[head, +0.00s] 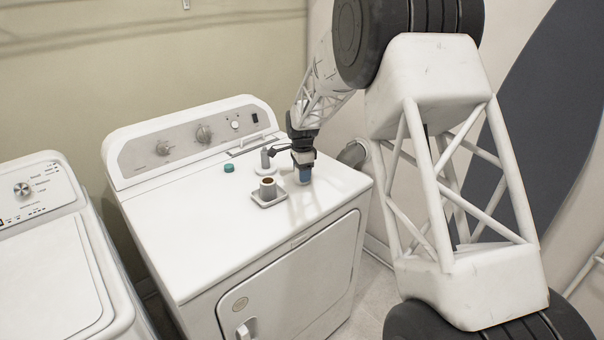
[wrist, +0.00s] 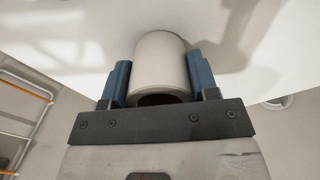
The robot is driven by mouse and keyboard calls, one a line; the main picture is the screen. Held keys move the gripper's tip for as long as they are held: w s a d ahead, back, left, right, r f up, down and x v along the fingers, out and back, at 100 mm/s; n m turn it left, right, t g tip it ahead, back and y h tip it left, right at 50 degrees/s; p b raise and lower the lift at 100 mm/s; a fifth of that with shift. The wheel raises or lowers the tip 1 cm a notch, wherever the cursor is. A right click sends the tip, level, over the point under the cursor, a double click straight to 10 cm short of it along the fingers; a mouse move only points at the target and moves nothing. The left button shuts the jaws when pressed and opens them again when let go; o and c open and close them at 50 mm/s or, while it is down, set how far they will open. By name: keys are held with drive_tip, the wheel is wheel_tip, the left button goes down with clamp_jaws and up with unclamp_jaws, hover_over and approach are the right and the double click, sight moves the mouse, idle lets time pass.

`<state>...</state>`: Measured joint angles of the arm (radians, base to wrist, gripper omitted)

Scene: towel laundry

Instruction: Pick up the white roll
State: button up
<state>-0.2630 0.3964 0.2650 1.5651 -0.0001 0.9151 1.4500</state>
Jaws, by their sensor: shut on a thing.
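The white roll (wrist: 160,62) stands between the two blue fingers of my gripper (wrist: 161,78) in the wrist view, its dark hollow end facing the camera. The fingers are shut on its sides. In the head view my gripper (head: 304,175) points down over the right part of the white dryer top (head: 215,225). A blue finger covers the roll there. I cannot tell whether the roll touches the dryer top or is just above it.
Left of my gripper, a cup (head: 268,188) with brown contents sits on a small grey tray (head: 257,199). A grey-and-white item (head: 265,166) stands behind it, close to my gripper. A teal round piece (head: 229,168) lies farther left. The dryer's front left top is clear. A washer (head: 45,260) stands left.

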drive_tip(key=shift+r, duration=1.5)
drive_tip(key=shift+s+r, duration=0.25)
drive_tip(key=s+d, duration=0.1)
drive_tip(key=s, duration=0.4)
drive_tip(key=s+d+r, duration=0.1)
drive_tip(key=s, duration=0.4)
drive_tip(key=s+d, duration=0.2)
drive_tip(key=s, duration=0.3)
drive_tip(key=shift+r, duration=0.15)
drive_tip(key=shift+w, duration=0.1)
drive_tip(key=w+a+r, duration=0.3)
drive_tip(key=w+a, duration=0.3)
drive_tip(key=w, duration=0.1)
drive_tip(key=w+a+r, duration=0.3)
drive_tip(key=w+a, duration=0.3)
drive_tip(key=w, duration=0.1)
drive_tip(key=w+a+r, duration=0.3)
drive_tip(key=w+a, duration=0.3)
drive_tip(key=w, duration=0.1)
drive_tip(key=shift+w+r, duration=0.25)
drive_tip(key=shift+w, duration=0.05)
drive_tip(key=shift+d, duration=0.1)
drive_tip(key=shift+f, duration=0.25)
